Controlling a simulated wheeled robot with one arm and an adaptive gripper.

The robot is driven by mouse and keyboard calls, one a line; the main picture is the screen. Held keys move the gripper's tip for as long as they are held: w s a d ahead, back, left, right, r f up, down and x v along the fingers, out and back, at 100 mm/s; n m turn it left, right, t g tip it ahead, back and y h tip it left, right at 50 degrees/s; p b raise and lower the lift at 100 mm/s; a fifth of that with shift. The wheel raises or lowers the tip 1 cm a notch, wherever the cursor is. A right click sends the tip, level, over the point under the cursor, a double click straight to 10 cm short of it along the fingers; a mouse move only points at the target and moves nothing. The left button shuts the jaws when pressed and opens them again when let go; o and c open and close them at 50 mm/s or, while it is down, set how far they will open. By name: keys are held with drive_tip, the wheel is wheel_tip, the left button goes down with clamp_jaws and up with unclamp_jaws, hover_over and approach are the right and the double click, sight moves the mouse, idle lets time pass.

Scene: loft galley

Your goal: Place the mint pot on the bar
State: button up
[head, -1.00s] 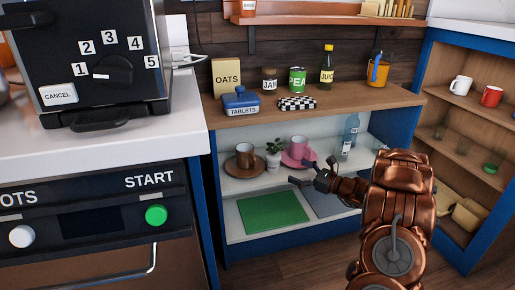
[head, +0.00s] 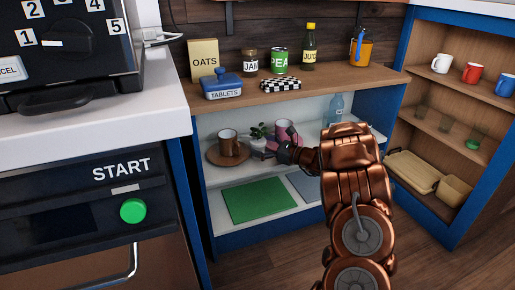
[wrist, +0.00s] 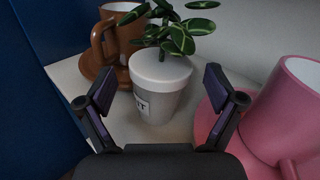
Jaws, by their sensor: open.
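The mint pot is a pale grey pot (wrist: 160,88) with a partly visible label and a green leafy plant, upright on the white shelf. In the head view its plant (head: 258,132) shows, with the pot partly hidden by my gripper (head: 272,148). In the wrist view my gripper (wrist: 158,90) is open, one finger to each side of the pot's near side. I cannot tell whether either finger touches it. No surface is marked as the bar; a wooden counter top (head: 330,88) lies above the shelf.
A brown mug (wrist: 118,42) stands close on the left and a pink mug (wrist: 292,108) close on the right. The counter holds a blue tablets box (head: 222,87), a checkered item (head: 281,84) and several containers. The counter's front right is clear.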

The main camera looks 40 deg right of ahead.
drive_tip(key=shift+w+a, duration=0.3)
drive_tip(key=shift+w, duration=0.35)
drive_tip(key=c, duration=1.6)
drive_tip(key=shift+o, duration=0.2)
drive_tip(key=shift+r, duration=0.2)
